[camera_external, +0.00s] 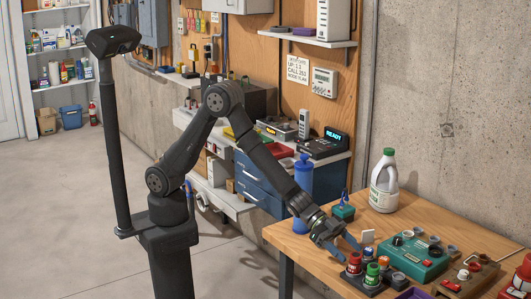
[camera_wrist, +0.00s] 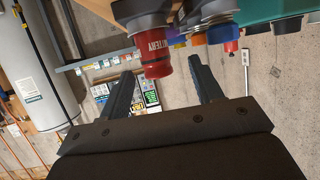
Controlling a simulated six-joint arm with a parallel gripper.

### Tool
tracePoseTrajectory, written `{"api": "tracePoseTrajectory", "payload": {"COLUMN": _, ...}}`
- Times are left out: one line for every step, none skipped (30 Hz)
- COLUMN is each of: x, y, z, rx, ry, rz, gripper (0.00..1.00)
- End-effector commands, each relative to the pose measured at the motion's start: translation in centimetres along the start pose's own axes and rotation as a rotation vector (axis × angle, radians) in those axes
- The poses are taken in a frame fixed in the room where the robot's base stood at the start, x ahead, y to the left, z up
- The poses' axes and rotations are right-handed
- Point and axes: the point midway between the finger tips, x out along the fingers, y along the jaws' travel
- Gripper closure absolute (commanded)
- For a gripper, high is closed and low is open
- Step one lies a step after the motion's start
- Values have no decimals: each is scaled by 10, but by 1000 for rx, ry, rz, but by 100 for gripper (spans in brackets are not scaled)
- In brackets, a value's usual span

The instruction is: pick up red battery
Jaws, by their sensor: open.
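The red battery (camera_external: 354,264) stands upright in a dark holder on the wooden table, beside a green battery (camera_external: 372,273). In the wrist view, the red battery (camera_wrist: 152,42) shows its "BATTERY" lettering, at the top of the picture. My gripper (camera_external: 346,247) is just above and behind the batteries, with its fingers pointing toward them. In the wrist view, my gripper (camera_wrist: 161,66) is open, and the red battery appears between and just beyond its fingertips. Nothing is held. Whether a finger touches the battery cannot be told.
A teal device (camera_external: 416,258) with knobs sits right of the holder. A white jug (camera_external: 384,182) and a blue bottle (camera_external: 302,190) stand farther back. A small teal box (camera_external: 343,212) is behind my gripper.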

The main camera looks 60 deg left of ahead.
Motion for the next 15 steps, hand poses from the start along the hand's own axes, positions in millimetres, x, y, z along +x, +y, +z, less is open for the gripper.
{"api": "tracePoseTrajectory", "payload": {"x": 5, "y": 0, "z": 0, "rx": 0, "ry": 0, "rz": 0, "gripper": 41}}
{"api": "tracePoseTrajectory", "payload": {"x": 7, "y": 0, "z": 0, "rx": 0, "ry": 0, "rz": 0, "gripper": 41}}
{"api": "tracePoseTrajectory", "payload": {"x": 8, "y": 0, "z": 0, "rx": 0, "ry": 0, "rz": 0, "gripper": 41}}
{"api": "tracePoseTrajectory", "payload": {"x": 10, "y": 0, "z": 0, "rx": 0, "ry": -1, "rz": 0, "gripper": 41}}
{"api": "tracePoseTrajectory", "payload": {"x": 11, "y": 1, "z": 0, "rx": 0, "ry": -1, "rz": 0, "gripper": 41}}
{"api": "tracePoseTrajectory", "payload": {"x": 14, "y": 1, "z": 0, "rx": 0, "ry": -1, "rz": 0, "gripper": 41}}
{"api": "tracePoseTrajectory", "payload": {"x": 17, "y": 2, "z": 0, "rx": 0, "ry": -1, "rz": 0, "gripper": 41}}
{"api": "tracePoseTrajectory", "payload": {"x": 21, "y": 2, "z": 0, "rx": 1, "ry": -1, "rz": 1, "gripper": 41}}
{"api": "tracePoseTrajectory", "payload": {"x": 26, "y": 4, "z": 0, "rx": 0, "ry": -1, "rz": 1, "gripper": 41}}
{"api": "tracePoseTrajectory", "payload": {"x": 31, "y": 4, "z": -1, "rx": 0, "ry": 0, "rz": 1, "gripper": 41}}
{"api": "tracePoseTrajectory", "payload": {"x": 36, "y": 5, "z": -1, "rx": 0, "ry": 0, "rz": 1, "gripper": 41}}
{"api": "tracePoseTrajectory", "payload": {"x": 42, "y": 6, "z": -2, "rx": 0, "ry": 0, "rz": 0, "gripper": 41}}
{"api": "tracePoseTrajectory", "payload": {"x": 46, "y": 5, "z": -1, "rx": 0, "ry": -1, "rz": 0, "gripper": 41}}
{"api": "tracePoseTrajectory", "payload": {"x": 50, "y": 5, "z": -1, "rx": 0, "ry": -1, "rz": 0, "gripper": 41}}
{"api": "tracePoseTrajectory", "payload": {"x": 54, "y": 5, "z": -2, "rx": 0, "ry": 0, "rz": 0, "gripper": 41}}
